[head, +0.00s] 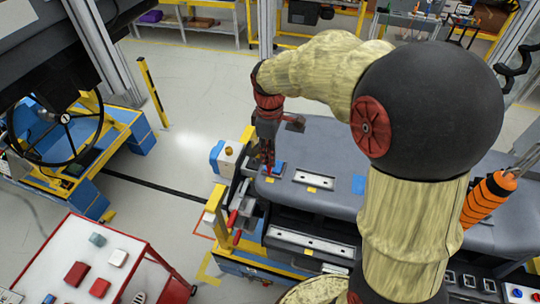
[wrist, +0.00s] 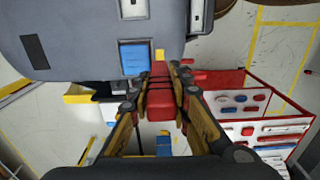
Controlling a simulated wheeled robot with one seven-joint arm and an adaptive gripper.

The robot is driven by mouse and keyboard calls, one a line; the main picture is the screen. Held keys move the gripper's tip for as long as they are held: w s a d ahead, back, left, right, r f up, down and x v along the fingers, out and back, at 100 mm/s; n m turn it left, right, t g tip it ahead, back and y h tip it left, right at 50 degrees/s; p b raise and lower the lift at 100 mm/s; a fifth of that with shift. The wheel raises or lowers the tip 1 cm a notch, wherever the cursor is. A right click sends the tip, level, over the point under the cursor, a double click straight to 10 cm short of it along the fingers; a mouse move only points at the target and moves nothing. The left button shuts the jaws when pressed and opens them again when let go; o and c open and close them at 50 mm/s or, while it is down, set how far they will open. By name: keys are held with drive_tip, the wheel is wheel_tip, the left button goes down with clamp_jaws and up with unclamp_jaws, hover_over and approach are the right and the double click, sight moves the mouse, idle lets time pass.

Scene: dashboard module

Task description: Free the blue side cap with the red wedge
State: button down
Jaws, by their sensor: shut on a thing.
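The dashboard (head: 325,150) is a long grey module lying across the bench. A blue side cap (head: 278,169) sits at its left end, and it also shows in the wrist view (wrist: 135,57) as a ribbed blue rectangle in the grey surface. My gripper (head: 267,166) is at that left end, pointing down beside the cap. In the wrist view my gripper (wrist: 161,82) is shut on the red wedge (wrist: 160,110). The wedge's far end lies just right of the cap, close to a small yellow tag (wrist: 160,54). I cannot tell whether wedge and cap touch.
Another blue piece (head: 358,184) lies further right on the dashboard. A white-topped red cart (head: 85,262) with red and blue-grey parts stands at lower left. Yellow fixture posts (head: 214,198) and red-handled clamps (head: 236,230) stand close to my gripper.

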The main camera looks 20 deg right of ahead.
drive_tip(key=shift+r+p, duration=1.15)
drive_tip(key=shift+r, duration=0.85)
